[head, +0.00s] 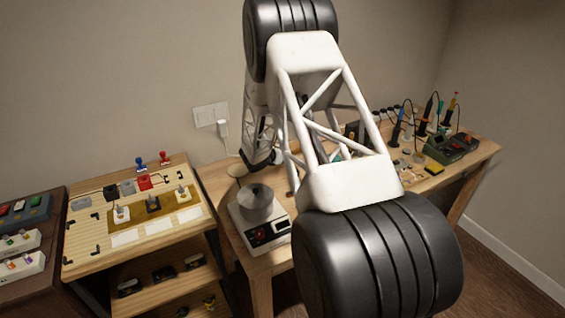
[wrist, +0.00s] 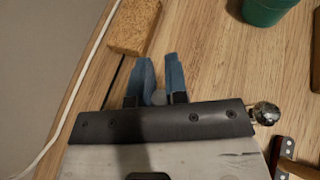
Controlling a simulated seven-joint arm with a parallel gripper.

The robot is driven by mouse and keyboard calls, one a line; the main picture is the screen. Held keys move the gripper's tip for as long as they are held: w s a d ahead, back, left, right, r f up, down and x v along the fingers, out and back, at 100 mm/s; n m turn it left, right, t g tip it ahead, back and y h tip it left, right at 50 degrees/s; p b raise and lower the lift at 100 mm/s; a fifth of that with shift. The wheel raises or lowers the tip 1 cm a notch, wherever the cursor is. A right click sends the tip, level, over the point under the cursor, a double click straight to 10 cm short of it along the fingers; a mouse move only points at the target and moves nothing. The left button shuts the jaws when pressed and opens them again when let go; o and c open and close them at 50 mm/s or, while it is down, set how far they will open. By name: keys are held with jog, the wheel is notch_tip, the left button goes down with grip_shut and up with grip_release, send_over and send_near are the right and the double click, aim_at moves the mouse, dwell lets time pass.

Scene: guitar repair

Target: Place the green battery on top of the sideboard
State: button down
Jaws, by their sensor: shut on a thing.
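My gripper (wrist: 160,78) shows in the wrist view with its two blue fingers over a wooden surface. A small grey rounded thing (wrist: 158,97) shows between the fingers, near their base. Its far side is hidden and I cannot tell whether it is the battery. I see nothing clearly recognisable as a green battery. In the head view my arm covers the middle of the workbench, and the fingertips cannot be made out. A dark brown cabinet (head: 55,275) at the far left, with racks on top, may be the sideboard.
In the wrist view a brown sponge-like block (wrist: 134,26) lies beyond the fingers, with a green pot (wrist: 266,10) to the right and a white cable (wrist: 72,100) to the left. In the head view a wooden shelf unit (head: 90,252) stands left of the cluttered workbench (head: 213,182).

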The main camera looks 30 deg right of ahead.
jog(key=shift+f, duration=0.35)
jog(key=shift+f, duration=1.85)
jog(key=shift+f, duration=0.15)
jog(key=c, duration=1.1)
grip_release()
jog(key=shift+a+r, duration=0.1)
jog(key=shift+r, duration=0.1)
jog(key=v, duration=1.1)
jog(key=shift+s+a+r, duration=0.1)
jog(key=shift+s+a, duration=0.1)
jog(key=shift+a, duration=0.1)
